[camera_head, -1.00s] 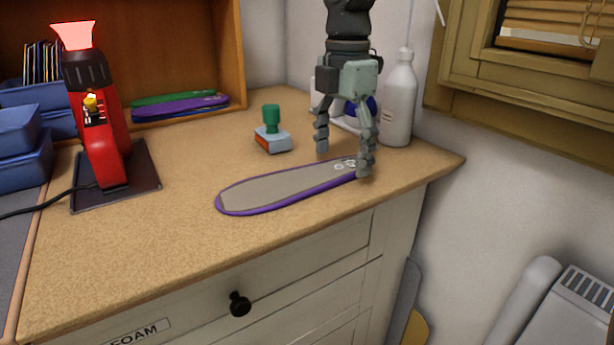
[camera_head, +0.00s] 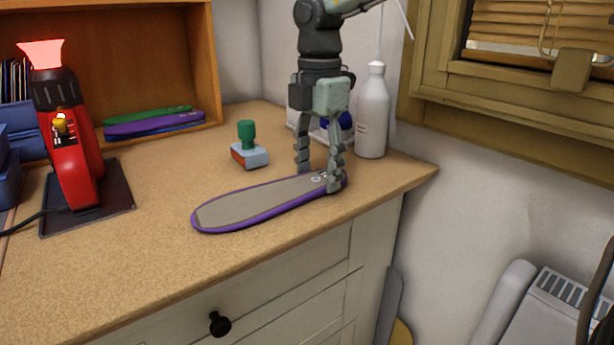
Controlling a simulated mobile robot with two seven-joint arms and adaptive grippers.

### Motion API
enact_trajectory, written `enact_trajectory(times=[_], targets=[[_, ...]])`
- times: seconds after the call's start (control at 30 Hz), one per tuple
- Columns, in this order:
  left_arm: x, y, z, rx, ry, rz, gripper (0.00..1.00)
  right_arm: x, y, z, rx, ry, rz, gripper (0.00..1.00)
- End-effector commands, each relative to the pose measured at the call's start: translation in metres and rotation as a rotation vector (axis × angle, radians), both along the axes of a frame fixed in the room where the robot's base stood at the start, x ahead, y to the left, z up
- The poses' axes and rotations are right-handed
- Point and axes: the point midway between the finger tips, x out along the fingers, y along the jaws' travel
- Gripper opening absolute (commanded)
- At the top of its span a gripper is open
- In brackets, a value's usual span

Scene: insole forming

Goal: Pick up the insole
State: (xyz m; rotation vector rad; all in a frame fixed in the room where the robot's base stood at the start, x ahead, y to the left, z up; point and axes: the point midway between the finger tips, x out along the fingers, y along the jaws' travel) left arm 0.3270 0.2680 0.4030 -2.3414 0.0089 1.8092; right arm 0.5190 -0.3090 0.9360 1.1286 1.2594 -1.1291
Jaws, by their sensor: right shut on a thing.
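The insole (camera_head: 255,201) is long, grey-beige on top with a purple rim. It lies on the wooden worktop near the front edge, its right end toward the back right. My right gripper (camera_head: 318,180) points down at that right end, with one finger on the far side and one on the near side. It is shut on the insole, whose right end is partly hidden by the fingers. The insole appears to be on or just above the worktop. My left gripper is not in view.
A red heating device (camera_head: 72,135) stands on a dark plate at left. A green-handled stamp (camera_head: 248,150) sits behind the insole. A white bottle (camera_head: 373,112) stands close behind the gripper. More insoles (camera_head: 155,123) lie in the shelf. The worktop left of the insole is clear.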

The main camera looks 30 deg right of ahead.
Motion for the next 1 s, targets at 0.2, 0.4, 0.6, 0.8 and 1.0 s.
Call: enact_trajectory(times=[0.2,0.4,0.6,0.8,1.0], targets=[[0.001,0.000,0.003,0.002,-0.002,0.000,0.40,0.001,0.000,0.023,0.001,-0.006,0.000,0.37],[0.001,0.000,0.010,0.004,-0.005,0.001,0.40,0.009,0.022,0.050,0.002,-0.003,0.004,0.37],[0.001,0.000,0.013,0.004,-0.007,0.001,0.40,0.024,0.068,0.080,0.004,0.000,0.003,0.37],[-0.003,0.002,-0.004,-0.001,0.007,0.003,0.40,0.034,0.096,0.099,0.002,0.001,0.003,0.37],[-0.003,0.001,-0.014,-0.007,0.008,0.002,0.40,0.038,0.108,0.106,0.001,0.001,0.000,0.37]])
